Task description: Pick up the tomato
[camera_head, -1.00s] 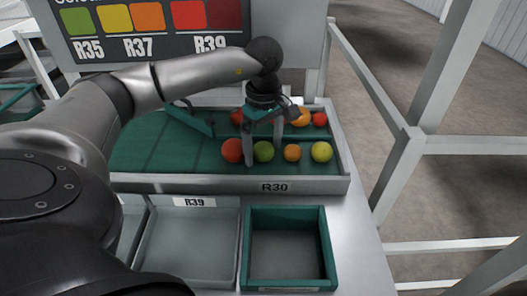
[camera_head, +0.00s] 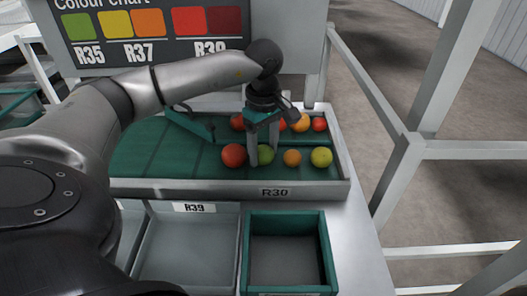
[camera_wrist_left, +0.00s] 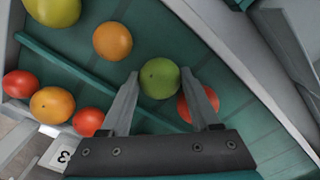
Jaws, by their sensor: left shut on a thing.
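The green tomato (camera_head: 266,155) sits in the front row of the green-lined tray (camera_head: 160,155), between a red tomato (camera_head: 233,155) and a small orange one (camera_head: 292,158). My left gripper (camera_head: 263,152) points down, with its two grey fingers shut on the green tomato. In the left wrist view the green tomato (camera_wrist_left: 160,80) is between the fingertips of the left gripper (camera_wrist_left: 160,74). A red tomato (camera_wrist_left: 190,105) there is partly hidden behind the right-hand finger. The green tomato appears to be still at tray level. My right gripper is not in view.
A yellow-green tomato (camera_head: 321,157) is at the right of the front row. Red and orange tomatoes (camera_head: 300,123) lie behind a green divider. A green-rimmed bin (camera_head: 290,287) and grey bin (camera_head: 190,235) stand in front. A colour chart (camera_head: 180,55) stands behind.

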